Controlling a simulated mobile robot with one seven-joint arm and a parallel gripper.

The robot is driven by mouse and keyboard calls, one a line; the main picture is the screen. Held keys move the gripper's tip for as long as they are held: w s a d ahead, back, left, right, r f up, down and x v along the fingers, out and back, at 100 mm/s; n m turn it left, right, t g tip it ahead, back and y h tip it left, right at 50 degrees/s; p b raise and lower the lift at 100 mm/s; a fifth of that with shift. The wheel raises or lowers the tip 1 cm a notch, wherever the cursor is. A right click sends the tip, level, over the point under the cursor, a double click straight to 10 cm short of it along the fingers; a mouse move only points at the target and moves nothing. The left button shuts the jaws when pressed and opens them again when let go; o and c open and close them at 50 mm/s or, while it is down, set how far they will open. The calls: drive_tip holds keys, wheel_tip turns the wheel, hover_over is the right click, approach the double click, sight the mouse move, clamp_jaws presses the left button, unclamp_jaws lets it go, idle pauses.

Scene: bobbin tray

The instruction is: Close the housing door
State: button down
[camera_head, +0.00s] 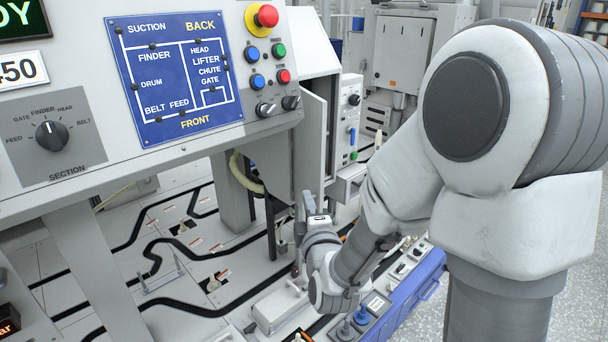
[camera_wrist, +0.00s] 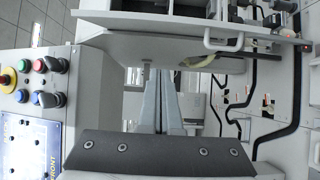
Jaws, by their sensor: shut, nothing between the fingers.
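The housing door looks to be the grey upright panel (camera_head: 311,145) right of the control console in the head view. It stands open at an angle beside the white housing (camera_head: 318,45), with a dark gap along its edge. In the wrist view, a broad grey panel (camera_wrist: 125,42) that seems to be the door lies across the top, just beyond the fingertips. My gripper (camera_head: 312,212) is at the lower end of the door in the head view. In the wrist view its two pale fingers (camera_wrist: 160,72) are together and empty. I cannot tell whether they touch the panel.
The console's blue diagram board (camera_head: 175,78) and red stop button (camera_head: 266,16) are left of the door. Below lies a white bed with black tracks (camera_head: 165,245) and small fittings. A blue rail (camera_head: 415,285) with switches runs under my arm. Grey machinery (camera_head: 405,50) stands behind.

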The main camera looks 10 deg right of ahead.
drive_tip(key=p, duration=0.2)
approach(317, 174)
drive_tip(key=w+a+r, duration=0.3)
drive_tip(key=w+a, duration=0.1)
drive_tip(key=a, duration=0.1)
drive_tip(key=shift+w+d+f, duration=0.1)
drive_tip(key=shift+w+d, duration=0.15)
drive_tip(key=shift+d, duration=0.4)
drive_tip(key=shift+w+d, duration=0.2)
drive_tip(key=shift+d, duration=0.5)
drive_tip(key=shift+w+d+f, duration=0.1)
drive_tip(key=shift+w+d, duration=0.15)
drive_tip(key=shift+d, duration=0.4)
